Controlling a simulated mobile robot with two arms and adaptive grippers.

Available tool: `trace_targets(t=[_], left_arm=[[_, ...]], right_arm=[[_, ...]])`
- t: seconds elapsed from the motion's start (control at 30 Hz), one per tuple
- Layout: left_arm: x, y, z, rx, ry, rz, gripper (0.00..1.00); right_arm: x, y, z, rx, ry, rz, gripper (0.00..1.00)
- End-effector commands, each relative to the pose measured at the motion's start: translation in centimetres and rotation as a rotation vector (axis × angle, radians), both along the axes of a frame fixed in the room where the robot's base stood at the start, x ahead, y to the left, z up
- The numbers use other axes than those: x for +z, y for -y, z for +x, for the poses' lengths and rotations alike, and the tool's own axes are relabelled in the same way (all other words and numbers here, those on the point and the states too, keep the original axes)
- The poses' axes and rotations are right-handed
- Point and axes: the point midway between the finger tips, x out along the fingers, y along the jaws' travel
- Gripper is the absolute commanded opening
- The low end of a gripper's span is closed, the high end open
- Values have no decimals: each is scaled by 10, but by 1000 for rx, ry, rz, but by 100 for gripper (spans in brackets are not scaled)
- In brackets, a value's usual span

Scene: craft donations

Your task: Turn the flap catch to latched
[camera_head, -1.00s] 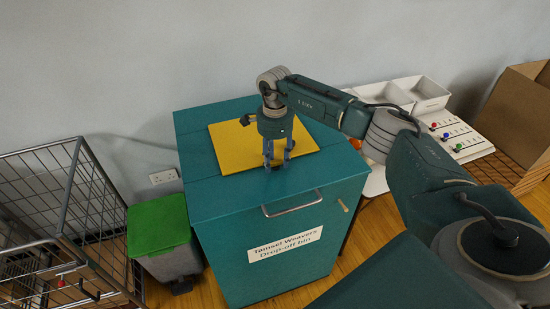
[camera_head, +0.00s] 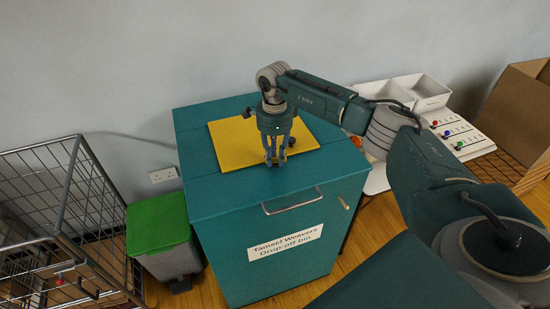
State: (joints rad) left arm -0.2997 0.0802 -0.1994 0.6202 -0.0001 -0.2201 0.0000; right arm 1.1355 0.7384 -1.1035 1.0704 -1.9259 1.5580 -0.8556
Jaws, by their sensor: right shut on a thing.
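The teal drop-off bin (camera_head: 262,185) stands against the wall with a yellow flap (camera_head: 228,145) on its top. My right gripper (camera_head: 275,162) points down at the near edge of the flap, its fingers close together. It is shut on what looks like the flap catch, which is mostly hidden between the fingers, so its angle cannot be read. My left gripper is out of view.
A bar handle (camera_head: 292,205) and a small tan piece (camera_head: 344,203) are on the bin's front. A green-lidded bin (camera_head: 158,224) and a wire cage (camera_head: 65,190) stand left. White trays (camera_head: 425,90) and a cardboard box (camera_head: 515,105) are right.

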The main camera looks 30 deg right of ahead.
Motion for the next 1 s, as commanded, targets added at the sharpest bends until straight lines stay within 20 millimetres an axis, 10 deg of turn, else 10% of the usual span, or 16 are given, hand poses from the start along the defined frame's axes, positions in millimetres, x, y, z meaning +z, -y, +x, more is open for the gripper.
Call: trace_targets(t=[1.0], left_arm=[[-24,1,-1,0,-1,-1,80]], right_arm=[[1,0,8,-959,4,0,0]])
